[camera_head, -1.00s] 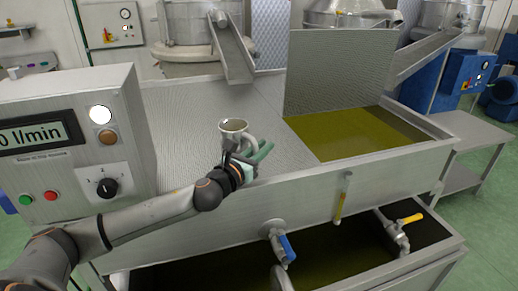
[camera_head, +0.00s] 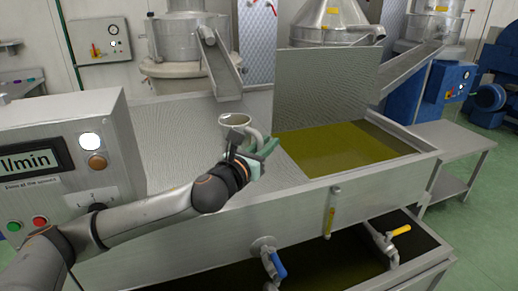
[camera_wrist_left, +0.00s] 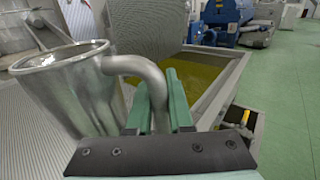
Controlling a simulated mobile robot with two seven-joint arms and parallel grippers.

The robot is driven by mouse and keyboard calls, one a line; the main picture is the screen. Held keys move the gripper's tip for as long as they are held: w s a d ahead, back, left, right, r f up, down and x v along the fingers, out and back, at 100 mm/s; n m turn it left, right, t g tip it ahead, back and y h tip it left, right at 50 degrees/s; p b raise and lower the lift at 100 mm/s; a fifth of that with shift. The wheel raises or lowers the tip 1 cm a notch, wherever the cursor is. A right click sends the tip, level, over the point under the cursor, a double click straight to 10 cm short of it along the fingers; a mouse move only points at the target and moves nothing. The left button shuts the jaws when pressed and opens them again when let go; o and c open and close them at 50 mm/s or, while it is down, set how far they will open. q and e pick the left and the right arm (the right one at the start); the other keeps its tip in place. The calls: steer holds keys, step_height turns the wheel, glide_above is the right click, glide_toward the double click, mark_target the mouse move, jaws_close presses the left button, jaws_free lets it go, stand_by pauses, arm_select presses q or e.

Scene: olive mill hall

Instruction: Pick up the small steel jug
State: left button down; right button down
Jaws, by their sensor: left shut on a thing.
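The small steel jug (camera_head: 233,121) is a shiny metal cup with a wide round rim and a curved handle. It is upright above the front of the steel tank. In the left wrist view the jug (camera_wrist_left: 75,88) fills the left side, and its handle runs down between the green fingers. My left gripper (camera_head: 266,150) is shut on the handle; its fingers also show in the left wrist view (camera_wrist_left: 161,105). The jug's lower part is partly hidden by the gripper in the head view. My right gripper is not in view.
The steel tank (camera_head: 290,195) holds green-yellow oil (camera_head: 335,150) on the right, beside an upright steel plate (camera_head: 325,90). A control box (camera_head: 75,150) stands at the left. Valves with blue (camera_head: 278,264) and yellow (camera_head: 400,230) handles stick out below the front wall.

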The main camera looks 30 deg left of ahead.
arm_select(q)
steer(key=d+r, duration=0.4)
steer(key=d, duration=0.5)
steer(key=shift+s+r, duration=0.3)
steer(key=shift+s, duration=0.1)
steer(key=shift+d, duration=0.15)
stand_by(0.6)
